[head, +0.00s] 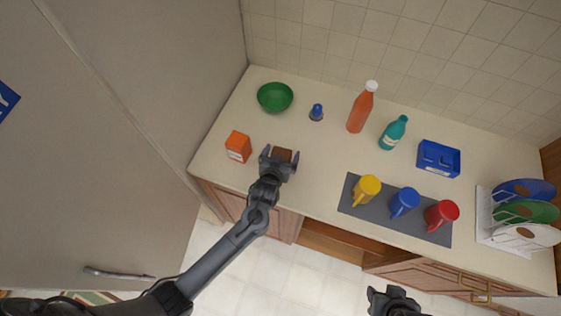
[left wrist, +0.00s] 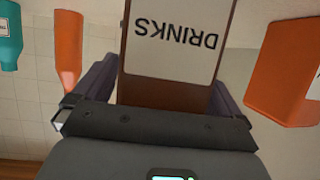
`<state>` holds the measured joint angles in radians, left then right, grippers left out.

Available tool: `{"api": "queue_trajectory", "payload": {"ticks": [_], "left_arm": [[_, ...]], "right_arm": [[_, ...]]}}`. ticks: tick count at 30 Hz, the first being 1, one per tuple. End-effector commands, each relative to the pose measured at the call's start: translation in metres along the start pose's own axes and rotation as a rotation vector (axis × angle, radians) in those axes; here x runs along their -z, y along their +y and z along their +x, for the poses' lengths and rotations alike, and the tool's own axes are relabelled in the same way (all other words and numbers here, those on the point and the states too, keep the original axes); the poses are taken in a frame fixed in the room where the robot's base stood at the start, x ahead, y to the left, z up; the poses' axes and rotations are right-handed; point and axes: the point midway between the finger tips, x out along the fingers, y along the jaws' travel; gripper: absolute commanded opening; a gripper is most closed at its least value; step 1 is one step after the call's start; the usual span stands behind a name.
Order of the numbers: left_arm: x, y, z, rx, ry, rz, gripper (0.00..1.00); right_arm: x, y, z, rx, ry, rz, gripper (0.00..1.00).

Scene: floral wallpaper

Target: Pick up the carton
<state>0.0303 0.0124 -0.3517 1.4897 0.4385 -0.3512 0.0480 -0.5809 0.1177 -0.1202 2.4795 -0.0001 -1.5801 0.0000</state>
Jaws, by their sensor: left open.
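A brown box-shaped carton (head: 282,155) stands on the counter's front part, left of its middle. In the left wrist view its white label (left wrist: 172,38) reads "DRINKS" upside down. My left gripper (head: 280,154) is open, with one finger on each side of this brown carton. A visible gap between finger and carton is hard to judge. An orange box (head: 238,146), also carton-like, stands just left of the gripper. It also shows at the right of the left wrist view (left wrist: 284,65). My right gripper (head: 394,300) is in front of the counter, low in the head view; its fingers are unclear.
A green bowl (head: 275,97), blue small item (head: 317,112), orange bottle (head: 359,112) and teal bottle (head: 392,134) stand farther back. Yellow (head: 367,189), blue (head: 405,202) and red (head: 441,214) mugs stand on a grey mat (head: 353,208).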

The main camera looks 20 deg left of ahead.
Motion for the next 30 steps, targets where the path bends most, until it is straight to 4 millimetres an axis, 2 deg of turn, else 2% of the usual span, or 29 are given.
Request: {"api": "queue_trajectory", "payload": {"ticks": [9, 11, 21, 23, 30], "left_arm": [[0.0001, 0.0001, 0.0043, 0.0, 0.0, 0.0, 0.99], [0.0001, 0.0001, 0.0043, 0.0, 0.0, 0.0, 0.91], [-0.0001, 0.0001, 0.0041, 0.0, 0.0, 0.0, 0.39], [-0.0001, 0.0001, 0.0041, 0.0, 0.0, 0.0, 0.31], [0.0015, 0.0003, 0.004, 0.0, 0.002, -0.001, 0.31]], "right_arm": [[0.0004, 0.0001, -0.0001, 0.0, 0.001, 0.0, 0.43], [0.0004, 0.0001, -0.0001, 0.0, 0.001, 0.0, 0.43], [0.0004, 0.0007, -0.0002, -0.002, 0.001, -0.002, 0.43], [0.0003, 0.0009, -0.0002, -0.003, 0.001, -0.003, 0.43], [0.0004, 0.0012, -0.0003, -0.004, 0.001, -0.004, 0.43]]}}
